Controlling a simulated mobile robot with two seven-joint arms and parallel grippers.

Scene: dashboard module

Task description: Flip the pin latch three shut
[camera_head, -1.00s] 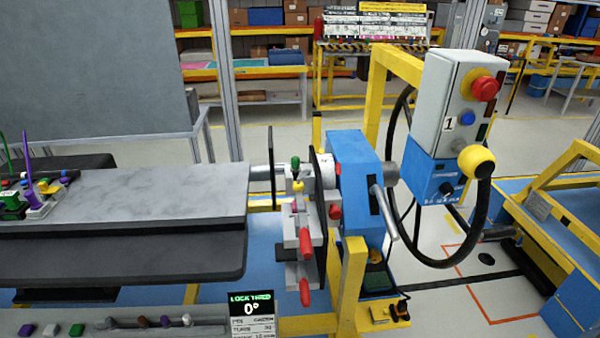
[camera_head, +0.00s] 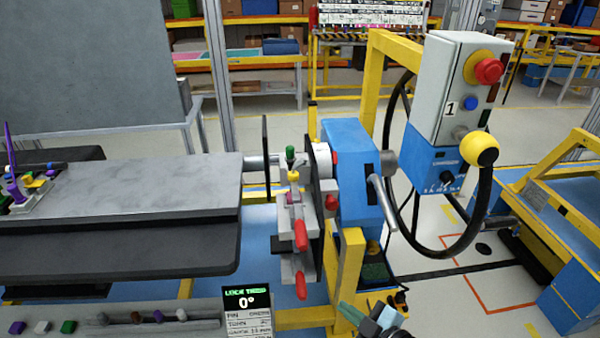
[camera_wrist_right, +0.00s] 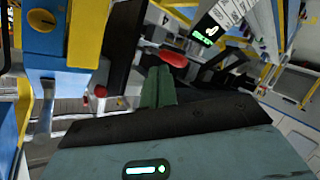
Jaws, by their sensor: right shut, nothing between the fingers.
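The latch assembly (camera_head: 296,225) stands at the right end of the grey table, beside the blue housing. It carries red-tipped handles: an upper one (camera_head: 300,236) and a lower one (camera_head: 301,286), with green, yellow and purple knobs above. I cannot tell which part is pin latch three. A small display (camera_head: 246,301) below reads a lock name and 0°. My right gripper (camera_head: 372,318) is at the bottom edge, below and right of the assembly, apart from it. In the right wrist view its fingers (camera_wrist_right: 158,88) are shut and empty; a red handle tip (camera_wrist_right: 173,59) shows beyond them. My left gripper is out of view.
The blue housing (camera_head: 352,165) and its angled grey lever stand right of the latches. A yellow post (camera_head: 350,275) rises between them and my right gripper. A control box (camera_head: 455,100) with a red button and a looping black cable hangs further right.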

